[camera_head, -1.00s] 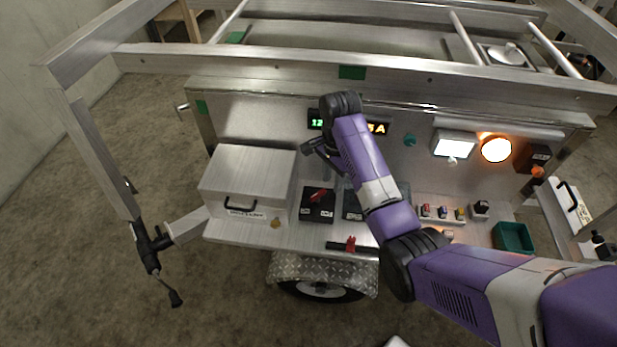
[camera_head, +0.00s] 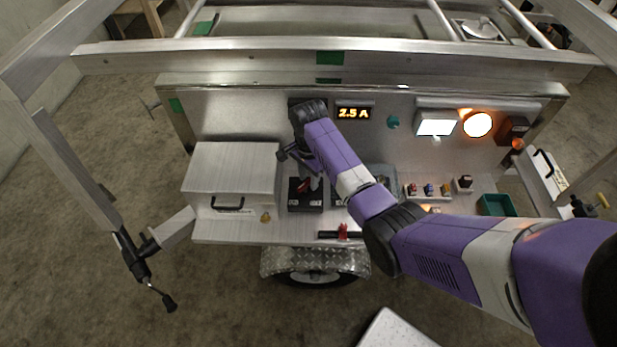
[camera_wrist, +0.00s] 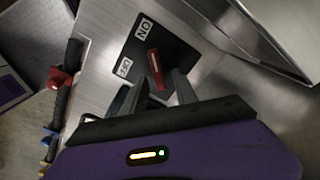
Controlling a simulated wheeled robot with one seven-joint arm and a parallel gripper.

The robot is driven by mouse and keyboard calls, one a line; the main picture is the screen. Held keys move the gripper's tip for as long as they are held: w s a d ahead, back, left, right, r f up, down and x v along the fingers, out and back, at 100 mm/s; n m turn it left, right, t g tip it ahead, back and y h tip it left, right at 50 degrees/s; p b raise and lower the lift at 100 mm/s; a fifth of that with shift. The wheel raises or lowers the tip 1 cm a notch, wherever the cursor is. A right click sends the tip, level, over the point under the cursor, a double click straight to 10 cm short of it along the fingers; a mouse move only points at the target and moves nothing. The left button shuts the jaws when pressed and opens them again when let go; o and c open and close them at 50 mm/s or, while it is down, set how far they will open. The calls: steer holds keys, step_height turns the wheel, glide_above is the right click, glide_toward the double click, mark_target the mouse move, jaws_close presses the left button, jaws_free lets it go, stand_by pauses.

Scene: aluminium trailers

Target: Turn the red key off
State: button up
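The red key (camera_wrist: 155,64) is a slim red handle on a black plate (camera_wrist: 172,42) with white ON and OFF labels. In the wrist view its far end points roughly toward the ON label (camera_wrist: 146,28); the OFF label (camera_wrist: 124,69) lies to its left. My gripper (camera_wrist: 161,85) is open, its two dark fingers apart, with the key's near end between or just beyond their tips. I cannot tell whether they touch it. In the head view the red key (camera_head: 304,186) shows below my wrist, on the trailer's ledge; the fingers are not clear there.
A metal box (camera_head: 232,178) with a black handle stands left of the key. A black bar with a red clamp (camera_head: 342,231) lies near the ledge's front edge. Small coloured switches (camera_head: 428,190) and a green tray (camera_head: 496,205) are to the right. A lit display (camera_head: 354,113) is above.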

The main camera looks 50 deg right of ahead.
jaws_close()
steer(key=shift+n, duration=0.3)
steer(key=n, duration=0.1)
steer(key=n+p, duration=0.1)
steer(key=n, duration=0.1)
steer(key=shift+w+r+p, duration=0.1)
steer(key=shift+w+p, duration=0.2)
steer(key=n, duration=0.2)
steer(key=n+p, duration=0.1)
steer(key=n, duration=0.3)
steer(key=shift+w+a, duration=0.2)
steer(key=shift+w, duration=0.15)
steer(key=n, duration=0.2)
steer(key=n+p, duration=0.1)
steer(key=n, duration=0.1)
steer(key=shift+w+a, duration=0.15)
steer(key=shift+a, duration=0.05)
steer(key=shift+w+a+n+p, duration=0.1)
steer(key=shift+a+n+p, duration=0.1)
steer(key=shift+n, duration=0.85)
steer(key=shift+a+n+p, duration=0.1)
steer(key=shift+n+p, duration=0.1)
steer(key=shift+n, duration=0.85)
